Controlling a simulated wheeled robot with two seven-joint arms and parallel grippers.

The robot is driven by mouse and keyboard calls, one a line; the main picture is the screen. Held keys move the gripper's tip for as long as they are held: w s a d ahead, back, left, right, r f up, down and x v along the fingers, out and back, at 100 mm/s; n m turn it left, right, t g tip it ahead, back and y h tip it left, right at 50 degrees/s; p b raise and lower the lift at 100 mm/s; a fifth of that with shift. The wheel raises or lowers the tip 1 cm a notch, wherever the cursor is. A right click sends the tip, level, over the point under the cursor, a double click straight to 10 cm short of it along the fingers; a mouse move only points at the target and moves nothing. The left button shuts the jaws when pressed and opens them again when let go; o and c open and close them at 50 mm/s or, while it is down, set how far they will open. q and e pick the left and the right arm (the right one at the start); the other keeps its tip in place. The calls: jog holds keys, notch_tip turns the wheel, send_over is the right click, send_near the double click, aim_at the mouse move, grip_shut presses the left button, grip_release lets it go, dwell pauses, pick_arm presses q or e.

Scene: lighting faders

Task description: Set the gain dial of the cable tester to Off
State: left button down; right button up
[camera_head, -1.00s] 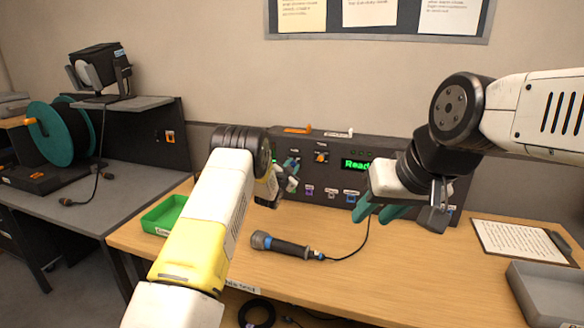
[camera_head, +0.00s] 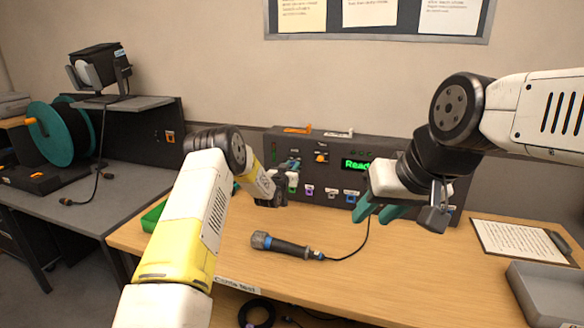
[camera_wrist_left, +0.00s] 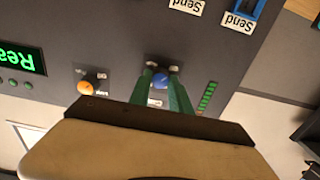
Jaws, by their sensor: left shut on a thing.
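The cable tester (camera_head: 400,150) is the dark box with a green "Ready" display at the back of the wooden table. In the left wrist view, upside down, a blue dial (camera_wrist_left: 160,80) sits on its face beside an orange dial (camera_wrist_left: 85,87). The small print by the dials is too blurred to read, so I cannot tell the blue dial's setting. My left gripper (camera_wrist_left: 163,88) is shut on the blue dial, one teal finger on each side. My right gripper (camera_head: 378,211) is open and empty before the panel's right part.
A microphone-like tool (camera_head: 285,246) with a cable lies on the table in front. A green tray (camera_head: 154,216) is at the left, partly behind my left arm. A clipboard (camera_head: 520,242) and a grey tray (camera_head: 548,292) are at the right. Middle table space is mostly clear.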

pick_arm(q)
jog(key=shift+f, duration=0.15)
jog(key=c, duration=1.2)
grip_release()
jog(key=shift+s, duration=0.1)
jog(key=shift+v, duration=3.85)
